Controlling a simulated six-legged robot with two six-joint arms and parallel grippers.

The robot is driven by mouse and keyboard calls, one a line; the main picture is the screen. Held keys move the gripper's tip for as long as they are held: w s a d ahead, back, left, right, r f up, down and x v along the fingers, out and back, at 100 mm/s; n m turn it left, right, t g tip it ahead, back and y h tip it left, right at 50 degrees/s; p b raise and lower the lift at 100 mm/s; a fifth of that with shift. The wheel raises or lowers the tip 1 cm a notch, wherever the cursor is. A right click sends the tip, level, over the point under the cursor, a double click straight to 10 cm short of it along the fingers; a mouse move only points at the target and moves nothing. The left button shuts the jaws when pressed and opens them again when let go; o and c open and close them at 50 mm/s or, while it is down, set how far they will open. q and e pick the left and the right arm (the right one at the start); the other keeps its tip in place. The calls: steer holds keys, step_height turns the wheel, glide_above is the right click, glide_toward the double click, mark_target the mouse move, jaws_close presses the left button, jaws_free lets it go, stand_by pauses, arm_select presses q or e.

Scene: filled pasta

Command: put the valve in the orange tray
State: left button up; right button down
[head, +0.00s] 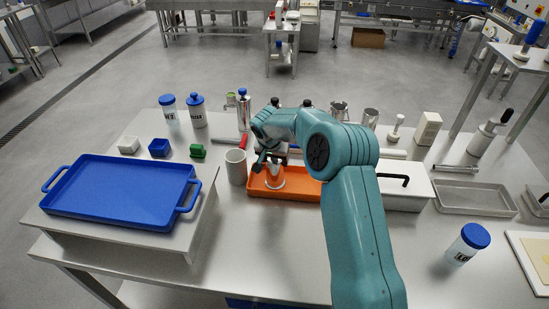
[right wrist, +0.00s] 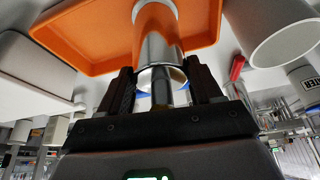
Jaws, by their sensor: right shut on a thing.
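The valve (head: 275,179) is a shiny silver cylinder, seen in the head view over the left part of the orange tray (head: 307,190). In the right wrist view the valve (right wrist: 159,42) points away from the palm, with a dark stem between the fingers and the orange tray (right wrist: 90,38) behind it. My right gripper (head: 264,162) is shut on the valve; its two dark fingers show in the wrist view (right wrist: 163,90). I cannot tell whether the valve touches the tray floor. My arm hides part of the tray's right side. My left gripper is not in view.
A grey-white cup (head: 236,167) stands just left of the orange tray. A blue tray (head: 122,188) lies on a raised board at left. A white box (head: 403,188) with a black handle stands to the right. Bottles and small blocks stand behind.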

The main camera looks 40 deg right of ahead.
steer(key=shift+s+a+r, duration=0.1)
steer(key=shift+b, duration=0.3)
steer(key=shift+c, duration=0.9)
jaws_free()
steer(key=shift+f, duration=0.2)
steer(key=shift+r, duration=0.1)
steer(key=shift+r+p, duration=0.35)
steer(key=shift+p, duration=0.15)
steer(key=b+v, duration=0.2)
steer(key=v, duration=0.9)
steer(key=shift+s+r, duration=0.15)
steer(key=shift+r, duration=0.1)
